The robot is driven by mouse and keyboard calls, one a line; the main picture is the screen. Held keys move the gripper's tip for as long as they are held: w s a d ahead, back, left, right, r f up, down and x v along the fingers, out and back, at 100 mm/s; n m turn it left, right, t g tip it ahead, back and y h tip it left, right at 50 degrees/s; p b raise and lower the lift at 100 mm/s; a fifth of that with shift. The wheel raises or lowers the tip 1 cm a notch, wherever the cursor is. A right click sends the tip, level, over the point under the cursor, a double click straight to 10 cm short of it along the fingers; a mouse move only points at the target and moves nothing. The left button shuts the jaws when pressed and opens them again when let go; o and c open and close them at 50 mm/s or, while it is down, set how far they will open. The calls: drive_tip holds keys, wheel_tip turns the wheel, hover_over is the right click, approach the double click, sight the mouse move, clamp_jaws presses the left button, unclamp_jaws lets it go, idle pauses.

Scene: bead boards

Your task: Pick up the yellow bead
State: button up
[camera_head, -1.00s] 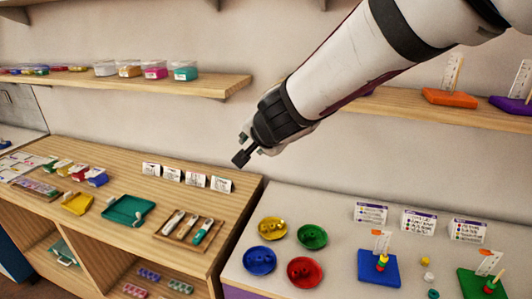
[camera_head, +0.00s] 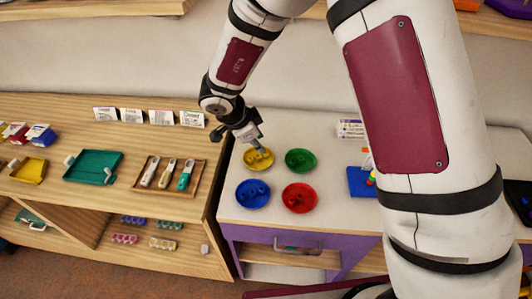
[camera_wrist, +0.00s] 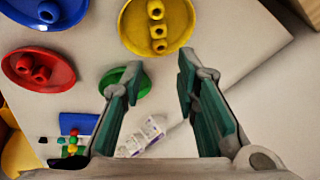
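Several yellow beads (camera_wrist: 157,30) lie in a row in the round yellow dish (camera_wrist: 184,12), at the top of the wrist view. In the head view the yellow dish (camera_head: 267,165) is at the back left of the white table. My gripper (camera_head: 256,146) is above this dish, pointing down. In the wrist view my gripper (camera_wrist: 160,82) has its two fingers apart with no bead between them. The yellow dish lies beyond the fingertips, and a gap seems to remain between them. I cannot tell the exact height.
A green dish (camera_head: 300,150), a red dish (camera_head: 314,195) and a blue dish (camera_head: 241,192) stand close by on the table (camera_head: 334,215). A blue bead board (camera_head: 358,186) is partly behind my arm. A wooden shelf unit (camera_head: 128,180) stands at left.

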sight(264, 155)
drive_tip(key=shift+p+x, duration=0.35)
drive_tip(key=shift+x, duration=3.5)
drive_tip(key=c, duration=0.6)
